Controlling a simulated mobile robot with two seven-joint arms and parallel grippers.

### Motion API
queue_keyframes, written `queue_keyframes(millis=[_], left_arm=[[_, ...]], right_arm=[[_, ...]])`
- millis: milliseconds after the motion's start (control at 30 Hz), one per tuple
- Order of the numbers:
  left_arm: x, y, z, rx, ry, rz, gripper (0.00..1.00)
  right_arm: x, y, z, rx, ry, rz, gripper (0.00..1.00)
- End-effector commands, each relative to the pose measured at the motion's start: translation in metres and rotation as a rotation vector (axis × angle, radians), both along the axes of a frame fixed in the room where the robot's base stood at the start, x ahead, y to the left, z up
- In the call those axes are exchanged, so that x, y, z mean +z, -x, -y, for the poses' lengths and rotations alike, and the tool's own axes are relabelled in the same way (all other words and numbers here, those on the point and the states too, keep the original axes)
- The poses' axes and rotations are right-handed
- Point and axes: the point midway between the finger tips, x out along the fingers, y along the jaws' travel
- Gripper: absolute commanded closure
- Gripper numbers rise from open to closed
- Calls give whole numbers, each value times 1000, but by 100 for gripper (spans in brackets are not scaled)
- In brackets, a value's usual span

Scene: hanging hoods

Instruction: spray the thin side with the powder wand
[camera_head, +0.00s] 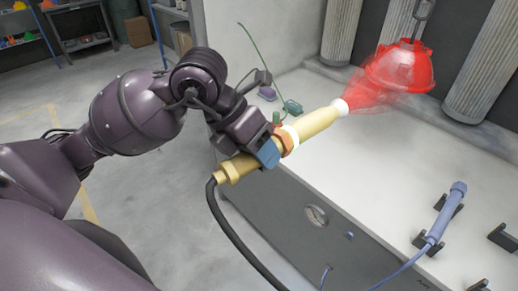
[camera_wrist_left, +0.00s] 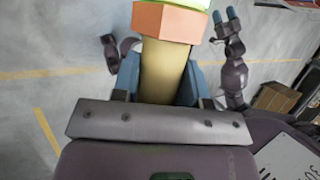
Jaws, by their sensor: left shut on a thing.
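My left gripper (camera_head: 268,150) is shut around the yellow powder wand (camera_head: 316,125), which has an orange collar, a white nozzle and a black hose. The wand points up and right. A translucent red spray cone (camera_head: 365,93) spreads from its nozzle onto the left and lower part of a red hood (camera_head: 403,66), which hangs from a hook. I cannot tell which side of the hood is thinner. In the left wrist view, the wand shaft (camera_wrist_left: 165,72) lies between the blue fingers. My right gripper (camera_wrist_left: 225,15) shows there, with its fingertips apart and empty.
A blue wand (camera_head: 440,220) with a hose rests on dark holders on the pale bench (camera_head: 375,150). Small green and purple items lie at the bench's back left. Ribbed grey columns (camera_head: 482,70) stand behind the hood. Open floor lies to the left.

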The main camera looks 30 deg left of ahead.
Motion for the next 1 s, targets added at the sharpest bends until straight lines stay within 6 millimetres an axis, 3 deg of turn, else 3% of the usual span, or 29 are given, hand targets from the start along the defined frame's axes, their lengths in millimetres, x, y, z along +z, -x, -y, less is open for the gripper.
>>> queue_keyframes(millis=[267, 1000], left_arm=[[3, -8, 3, 38, 4, 0, 88], [3, -82, 30, 33, 5, -1, 88]], right_arm=[[-1, 6, 1, -4, -1, -11, 35], [7, 2, 0, -2, -2, -6, 35]])
